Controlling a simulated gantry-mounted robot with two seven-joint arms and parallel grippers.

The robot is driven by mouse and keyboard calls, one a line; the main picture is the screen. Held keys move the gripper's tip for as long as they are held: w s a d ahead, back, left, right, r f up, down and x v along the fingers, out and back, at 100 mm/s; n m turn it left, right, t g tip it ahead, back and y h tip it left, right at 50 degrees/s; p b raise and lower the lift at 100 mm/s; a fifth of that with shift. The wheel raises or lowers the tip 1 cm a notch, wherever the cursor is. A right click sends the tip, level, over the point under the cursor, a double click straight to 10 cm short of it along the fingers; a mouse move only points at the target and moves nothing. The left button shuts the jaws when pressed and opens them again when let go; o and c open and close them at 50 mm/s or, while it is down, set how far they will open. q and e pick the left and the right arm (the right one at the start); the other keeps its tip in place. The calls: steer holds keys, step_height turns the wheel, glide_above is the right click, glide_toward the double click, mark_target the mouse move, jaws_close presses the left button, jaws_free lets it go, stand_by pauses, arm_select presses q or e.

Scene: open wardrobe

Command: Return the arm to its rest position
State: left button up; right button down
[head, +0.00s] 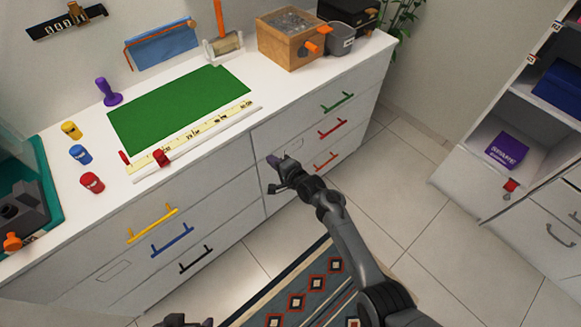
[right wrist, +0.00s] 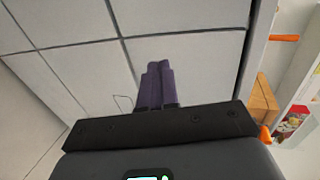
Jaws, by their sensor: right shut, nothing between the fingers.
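My right gripper (head: 275,160) is in front of the white dresser (head: 215,215), near its right-hand drawers, left of the red and orange handles. In the right wrist view its purple fingers (right wrist: 156,85) are together with nothing between them. Whether the gripper touches the drawer front cannot be told. A dark part with a purple tip at the bottom edge of the head view looks like my left gripper (head: 185,321). It is mostly cut off, so its jaws cannot be read.
The dresser top holds a green mat (head: 180,108), a ruler, several small coloured objects and a wooden box (head: 290,40). A patterned rug (head: 305,290) lies on the tiled floor. An open wardrobe (head: 530,110) stands at the right, with free floor between.

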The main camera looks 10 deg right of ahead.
steer(key=p+v, duration=0.3)
steer(key=v, duration=0.4)
steer(key=s+d+f+g, duration=0.1)
steer(key=s+f+g, duration=0.1)
steer(key=s+f, duration=0.7)
steer(key=s+d+r+n+g+h, duration=0.1)
steer(key=s+d+n+h, duration=0.15)
steer(key=s, duration=0.65)
steer(key=s+d+r+n+g+h, duration=0.15)
steer(key=s+d, duration=0.25)
steer(key=s, duration=0.5)
steer(key=s+d+r+n+g+h+p, duration=0.1)
steer(key=s+d+r+n+g, duration=0.1)
steer(key=s+r+n, duration=0.4)
steer(key=s+d+r+n+g+h+p, duration=0.1)
steer(key=s+d+r+n+g+h, duration=0.15)
steer(key=s+r+n, duration=0.4)
step_height(320, 180, up, 38)
steer(key=w+m+p, duration=0.2)
steer(key=p, duration=3.4)
steer(key=shift+a+y, duration=0.2)
steer(key=shift+y, duration=0.25)
